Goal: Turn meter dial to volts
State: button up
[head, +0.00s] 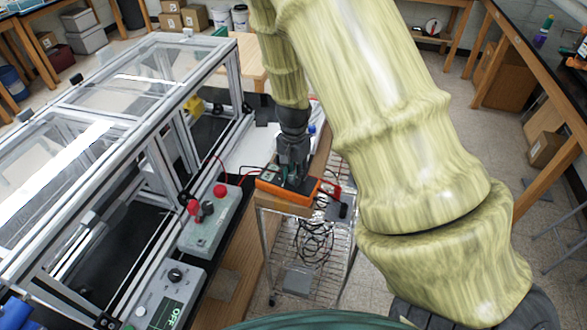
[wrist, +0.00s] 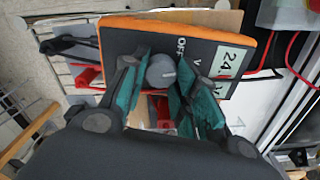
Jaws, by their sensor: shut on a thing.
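The meter (head: 268,188) has an orange case and sits on top of a small wire cart in the head view. In the wrist view the meter (wrist: 122,38) shows a dark face, a pale display reading 24 with part of it hidden, and OFF and V marks. The round grey dial (wrist: 161,70) is between the fingers of my gripper (wrist: 160,82). In the head view my gripper (head: 294,170) points down onto the meter. It is shut on the dial. The dial's pointer direction cannot be made out.
The wire cart (head: 300,213) has a coil of dark cables on a lower shelf. Red leads lie beside the meter. Left of it, a grey control box (head: 208,228) with red knobs and a box marked OFF (head: 165,297) stand before a framed glass enclosure (head: 130,110). Open floor lies to the right.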

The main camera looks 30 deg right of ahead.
jog(key=shift+m+p, duration=0.5)
jog(key=shift+m, duration=0.8)
jog(key=o, duration=1)
jog(key=shift+r, duration=0.1)
notch_tip(320, 180, up, 12)
jog(key=shift+f, duration=0.1)
